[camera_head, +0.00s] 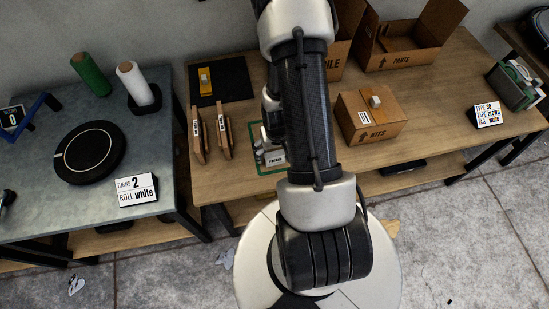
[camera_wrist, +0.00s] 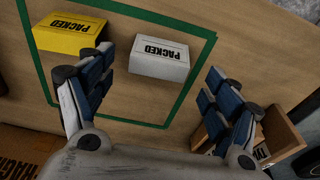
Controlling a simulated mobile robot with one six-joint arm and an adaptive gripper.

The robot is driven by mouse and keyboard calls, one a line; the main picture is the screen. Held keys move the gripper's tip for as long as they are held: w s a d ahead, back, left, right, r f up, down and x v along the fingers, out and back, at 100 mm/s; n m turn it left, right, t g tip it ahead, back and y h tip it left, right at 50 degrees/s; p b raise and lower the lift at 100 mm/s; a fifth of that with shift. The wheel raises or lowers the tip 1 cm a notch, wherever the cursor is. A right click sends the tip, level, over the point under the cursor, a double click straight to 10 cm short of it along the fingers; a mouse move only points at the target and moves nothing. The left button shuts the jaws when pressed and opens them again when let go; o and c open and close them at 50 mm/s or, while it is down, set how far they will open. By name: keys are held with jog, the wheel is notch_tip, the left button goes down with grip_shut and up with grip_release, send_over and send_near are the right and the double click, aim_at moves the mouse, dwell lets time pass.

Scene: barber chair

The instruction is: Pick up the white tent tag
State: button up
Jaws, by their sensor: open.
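The white tent tag (camera_wrist: 161,59), printed "PACKED", sits inside a green taped outline on the wooden table. It lies between and beyond my gripper's fingers in the wrist view. My gripper (camera_wrist: 158,72) is open and empty, with one blue-padded finger to each side of the tag. A yellow tag (camera_wrist: 68,36), also printed "PACKED", sits to the left within the outline. In the head view my arm hides most of my gripper, and a white tag (camera_head: 273,159) shows partly beside it.
A "KITS" carton (camera_head: 368,120) with a small pale block on top stands right of my arm. Two upright brown pieces (camera_head: 210,137) stand to the left. A sign (camera_head: 487,114) reads "TYPE 30, TAPE brown, TAG white". Open cartons (camera_head: 405,42) stand at the back.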

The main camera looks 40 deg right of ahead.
aim_at(274, 154)
jog(key=f, duration=0.1)
jog(key=f+b, duration=0.1)
jog(key=f, duration=0.2)
jog(key=shift+w+d, duration=0.25)
jog(key=shift+w, duration=0.1)
jog(key=shift+c, duration=0.2)
jog(key=c, duration=0.8)
